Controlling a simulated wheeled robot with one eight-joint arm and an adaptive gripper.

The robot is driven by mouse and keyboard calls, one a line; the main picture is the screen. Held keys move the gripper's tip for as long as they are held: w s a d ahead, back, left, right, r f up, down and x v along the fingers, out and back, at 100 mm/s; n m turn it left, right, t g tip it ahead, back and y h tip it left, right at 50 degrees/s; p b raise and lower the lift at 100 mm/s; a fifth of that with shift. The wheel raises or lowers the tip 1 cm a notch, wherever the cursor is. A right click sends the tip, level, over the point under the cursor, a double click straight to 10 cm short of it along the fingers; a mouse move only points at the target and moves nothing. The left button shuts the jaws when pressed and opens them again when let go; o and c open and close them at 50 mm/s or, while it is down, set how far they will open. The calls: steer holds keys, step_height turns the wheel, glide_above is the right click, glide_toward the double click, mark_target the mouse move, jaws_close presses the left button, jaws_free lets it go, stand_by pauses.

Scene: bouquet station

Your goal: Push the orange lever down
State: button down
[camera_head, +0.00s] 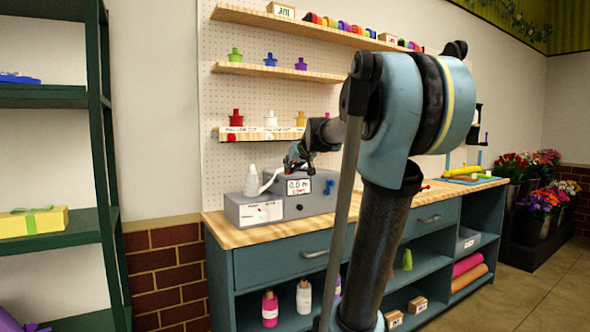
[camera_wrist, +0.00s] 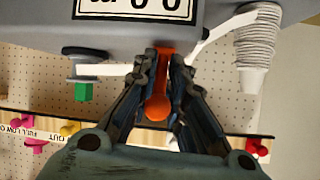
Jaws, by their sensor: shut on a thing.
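The orange lever (camera_wrist: 158,106) sits between the two fingers of my gripper (camera_wrist: 165,60) in the wrist view, with its rounded end showing. My gripper is shut on it. The lever meets the grey machine (camera_wrist: 215,20), whose white display panel (camera_wrist: 135,8) shows at the top edge. In the head view the grey machine (camera_head: 318,200) stands on the wooden counter, and my gripper (camera_head: 291,163) is at its top left. The lever is too small and covered there to make out clearly.
A white ribbon spool (camera_wrist: 257,50) is on the machine beside my gripper. A pegboard with shelves (camera_head: 285,72) of coloured pieces rises behind. The wooden counter (camera_head: 260,236) has tools at its right end. Flower buckets (camera_head: 545,205) stand at far right.

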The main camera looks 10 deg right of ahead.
steer(key=shift+f, duration=0.1)
steer(key=c, duration=1.7)
jaws_free()
steer(key=shift+o, duration=0.2)
steer(key=shift+s, duration=0.1)
steer(key=v, duration=1.2)
